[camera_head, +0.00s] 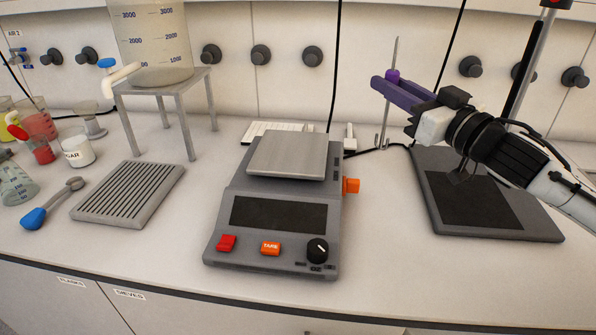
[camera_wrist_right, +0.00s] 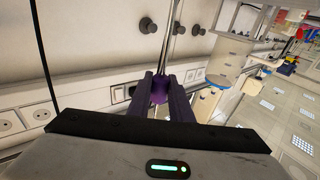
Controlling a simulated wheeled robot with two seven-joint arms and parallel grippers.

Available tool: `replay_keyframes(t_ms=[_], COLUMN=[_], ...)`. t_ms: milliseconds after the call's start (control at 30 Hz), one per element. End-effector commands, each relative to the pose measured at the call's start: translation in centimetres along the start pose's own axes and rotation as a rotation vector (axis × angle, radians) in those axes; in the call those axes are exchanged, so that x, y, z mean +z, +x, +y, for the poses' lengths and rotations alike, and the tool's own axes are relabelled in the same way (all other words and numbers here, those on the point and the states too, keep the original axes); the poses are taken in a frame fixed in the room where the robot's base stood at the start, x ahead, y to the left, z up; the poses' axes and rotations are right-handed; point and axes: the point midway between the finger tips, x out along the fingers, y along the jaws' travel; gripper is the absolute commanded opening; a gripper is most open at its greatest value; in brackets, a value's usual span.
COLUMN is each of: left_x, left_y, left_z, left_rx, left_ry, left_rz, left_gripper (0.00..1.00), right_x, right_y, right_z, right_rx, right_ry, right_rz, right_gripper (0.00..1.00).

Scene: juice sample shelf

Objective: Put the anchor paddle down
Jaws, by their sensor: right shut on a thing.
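The anchor paddle (camera_head: 396,55) is a thin metal rod with a purple collar and a loop-shaped lower end. My right gripper (camera_head: 391,88), with purple fingers, is shut on it at the collar and holds it roughly upright, slightly tilted, over the back of the bench. In the right wrist view the purple fingers (camera_wrist_right: 160,92) close around the purple collar, and the rod (camera_wrist_right: 180,38) runs up from it. The lower end hangs near the bench's back edge by a small white upright piece; I cannot tell whether it touches the bench. My left gripper is out of view.
A scale (camera_head: 274,205) stands mid-bench. Right of it is a stand's grey base (camera_head: 545,232) with a dark top. Left are a slotted grey mat (camera_head: 128,192), a metal stool (camera_head: 182,122) under a large beaker (camera_head: 152,45), and several cups. Bench between scale and base is clear.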

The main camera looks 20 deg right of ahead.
Motion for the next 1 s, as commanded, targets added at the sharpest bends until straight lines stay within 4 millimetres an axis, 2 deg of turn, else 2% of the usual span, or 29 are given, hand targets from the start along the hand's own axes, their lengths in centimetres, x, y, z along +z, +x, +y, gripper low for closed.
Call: replay_keyframes(t_ms=[100,333,600,867,1000], left_x=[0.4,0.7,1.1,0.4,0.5], left_y=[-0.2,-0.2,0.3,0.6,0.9], left_z=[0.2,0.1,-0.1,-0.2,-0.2], left_rx=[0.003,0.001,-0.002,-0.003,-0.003], left_ry=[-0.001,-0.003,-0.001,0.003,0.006], left_rz=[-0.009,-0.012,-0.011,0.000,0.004], left_gripper=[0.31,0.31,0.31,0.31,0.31], right_x=[-0.3,0.3,5.2,7.3,9.4], right_y=[0.6,1.6,1.3,1.0,0.8], right_z=[0.7,0.3,0.2,0.2,0.2], right_rx=[0.055,0.094,0.098,0.097,0.098], right_ry=[0.005,-0.002,-0.005,-0.006,-0.004], right_rz=[0.017,0.009,0.002,0.005,0.004], right_gripper=[0.00,0.00,0.00,0.00,0.00])
